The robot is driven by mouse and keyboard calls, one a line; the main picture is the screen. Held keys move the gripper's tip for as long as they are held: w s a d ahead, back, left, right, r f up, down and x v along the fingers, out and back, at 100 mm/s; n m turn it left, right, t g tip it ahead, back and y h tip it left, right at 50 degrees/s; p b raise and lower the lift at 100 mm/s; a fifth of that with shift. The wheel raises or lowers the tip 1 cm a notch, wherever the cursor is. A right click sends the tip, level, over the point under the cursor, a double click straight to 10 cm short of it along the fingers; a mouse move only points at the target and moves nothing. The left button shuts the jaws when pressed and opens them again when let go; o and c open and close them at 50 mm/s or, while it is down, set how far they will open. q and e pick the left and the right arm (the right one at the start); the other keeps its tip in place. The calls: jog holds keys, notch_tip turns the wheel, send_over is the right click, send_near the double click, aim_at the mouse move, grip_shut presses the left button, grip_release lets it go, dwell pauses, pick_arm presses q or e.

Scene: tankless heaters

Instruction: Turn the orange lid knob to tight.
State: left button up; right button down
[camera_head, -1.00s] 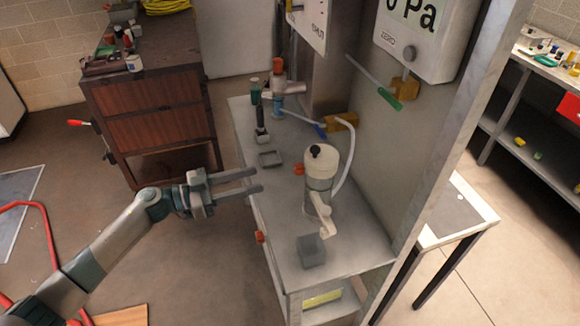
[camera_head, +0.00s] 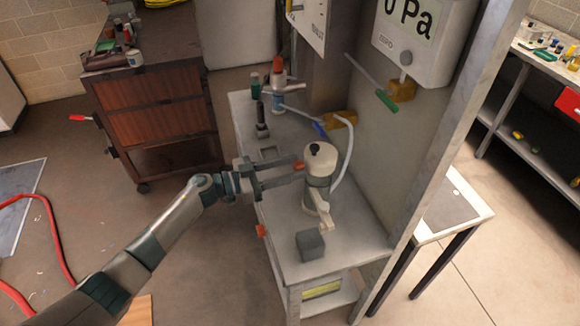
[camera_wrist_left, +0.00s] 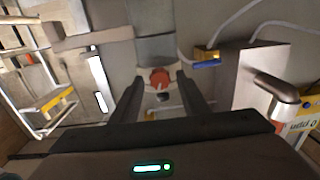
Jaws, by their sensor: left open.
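The orange lid knob (camera_head: 299,165) is on the side of a white and grey cylindrical vessel (camera_head: 318,182) standing on the grey bench. It also shows in the left wrist view (camera_wrist_left: 160,77), in front of the vessel's body. My left gripper (camera_head: 295,171) reaches in from the left, with its fingertips beside the knob. In the wrist view the two open fingers (camera_wrist_left: 161,90) stand on either side of the knob, with gaps showing. I cannot tell whether either finger touches it. My right gripper is not in view.
A small grey box (camera_head: 310,245) stands near the front of the bench (camera_head: 345,250). A second orange knob (camera_head: 261,231) is on the bench's side edge. A yellow-brown block (camera_head: 342,119) and a white hose are behind the vessel. Bottles (camera_head: 278,84) stand at the far end.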

pick_arm(q)
grip_shut()
